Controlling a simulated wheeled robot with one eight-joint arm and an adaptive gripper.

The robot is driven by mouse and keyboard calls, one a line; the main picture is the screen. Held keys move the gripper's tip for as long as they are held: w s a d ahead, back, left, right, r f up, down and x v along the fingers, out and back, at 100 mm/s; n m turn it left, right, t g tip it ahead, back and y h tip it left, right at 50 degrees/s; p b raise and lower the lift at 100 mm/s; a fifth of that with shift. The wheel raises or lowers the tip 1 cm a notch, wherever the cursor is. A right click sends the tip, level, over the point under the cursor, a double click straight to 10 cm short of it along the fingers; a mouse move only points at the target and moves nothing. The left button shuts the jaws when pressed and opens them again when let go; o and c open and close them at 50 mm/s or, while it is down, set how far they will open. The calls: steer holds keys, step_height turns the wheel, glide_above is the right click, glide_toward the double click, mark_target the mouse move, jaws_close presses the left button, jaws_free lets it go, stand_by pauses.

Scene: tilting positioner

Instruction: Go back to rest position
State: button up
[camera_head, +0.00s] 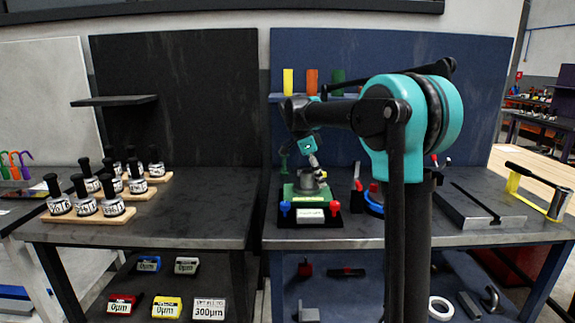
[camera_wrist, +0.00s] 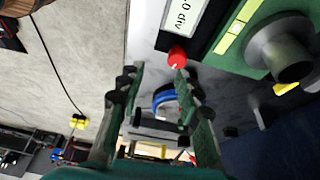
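The tilting positioner stands on the right-hand bench in the head view, with a green body (camera_head: 292,191), a blue knob (camera_head: 285,208), a red knob (camera_head: 334,208) and a white label in front. My arm reaches over it from the right, and its wrist hangs just above and behind it. In the wrist view my gripper (camera_wrist: 157,85) is open, its two fingers apart with nothing held between them. The red knob (camera_wrist: 177,57) lies past the right fingertip, apart from it as far as I can tell. The positioner's grey cylinder (camera_wrist: 290,65) shows at upper right.
A blue ring-shaped thing (camera_head: 373,204) lies right of the positioner. A dark grey block (camera_head: 467,208) is further right. Several black-handled weights (camera_head: 112,207) stand on wooden boards on the left bench. Coloured boxes (camera_head: 166,306) sit on the shelf below. The left bench's front is clear.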

steer(key=s+d+f+n+t+y, duration=0.2)
steer(key=s+d+f+n, duration=0.2)
steer(key=s+f+n, duration=0.4)
steer(key=s+d+f+n+t+y, duration=0.2)
steer(key=s+d+f+n, duration=0.2)
steer(key=s+f+n, duration=0.5)
steer(key=s+f, duration=0.8)
steer(key=s, duration=0.4)
steer(key=shift+s+d+n, duration=0.2)
steer(key=shift+s+n, duration=0.1)
steer(key=shift+s, duration=0.1)
